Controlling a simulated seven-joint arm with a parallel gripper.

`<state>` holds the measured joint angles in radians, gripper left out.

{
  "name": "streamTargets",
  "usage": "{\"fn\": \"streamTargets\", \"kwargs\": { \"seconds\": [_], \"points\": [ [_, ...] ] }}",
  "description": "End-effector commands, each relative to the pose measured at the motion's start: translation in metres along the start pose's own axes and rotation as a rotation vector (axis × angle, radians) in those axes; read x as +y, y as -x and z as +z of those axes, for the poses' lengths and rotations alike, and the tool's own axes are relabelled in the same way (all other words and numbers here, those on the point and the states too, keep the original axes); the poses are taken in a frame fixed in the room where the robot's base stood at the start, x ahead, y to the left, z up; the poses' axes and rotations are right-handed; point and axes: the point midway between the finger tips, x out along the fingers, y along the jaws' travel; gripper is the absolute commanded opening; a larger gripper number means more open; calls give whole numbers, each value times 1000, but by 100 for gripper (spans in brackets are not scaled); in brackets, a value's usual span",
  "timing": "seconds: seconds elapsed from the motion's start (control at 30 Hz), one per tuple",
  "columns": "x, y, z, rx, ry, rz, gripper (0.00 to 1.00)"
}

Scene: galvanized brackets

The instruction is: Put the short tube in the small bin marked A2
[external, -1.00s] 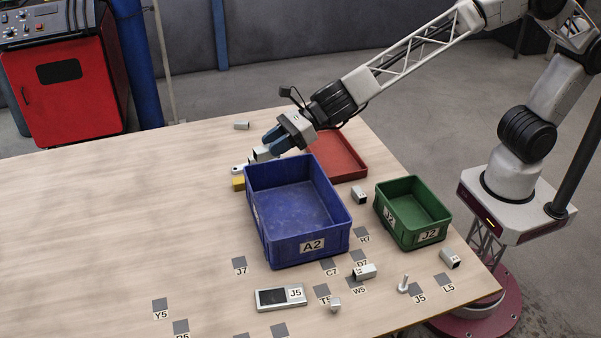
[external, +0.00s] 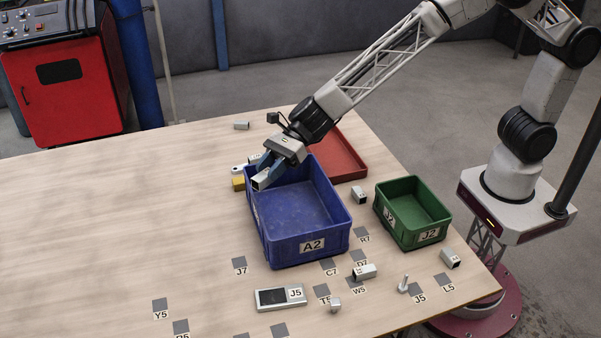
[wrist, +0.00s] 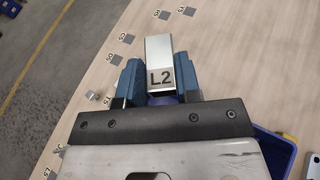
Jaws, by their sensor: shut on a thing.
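My gripper (external: 265,170) is shut on a short square metal tube (external: 262,181). In the wrist view the tube (wrist: 160,63) sits between the blue fingers of the gripper (wrist: 158,80) and bears the label L2. The blue bin marked A2 (external: 311,246) stands on the table, open at the top and empty as far as I can see. The gripper and tube are over the far left part of this bin, near its rim. A corner of the blue bin also shows in the wrist view (wrist: 275,148).
A green bin marked J2 (external: 430,237) stands to the right, and a red tray (external: 352,173) lies behind. A yellow block (external: 238,184) is by the blue bin's left side. The table's left is clear.

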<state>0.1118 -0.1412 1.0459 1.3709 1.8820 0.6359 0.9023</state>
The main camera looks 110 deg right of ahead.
Motion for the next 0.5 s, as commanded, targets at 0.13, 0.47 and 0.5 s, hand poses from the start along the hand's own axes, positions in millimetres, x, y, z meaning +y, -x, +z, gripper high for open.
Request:
{"fn": "streamTargets", "kwargs": {
  "seconds": [0.13,0.47,0.5],
  "points": [
    [0,-5,-13,1,21,56,3],
    [4,-11,-43,1,74,183,3],
    [5,-12,-47,0,80,199,3]
  ]
}}
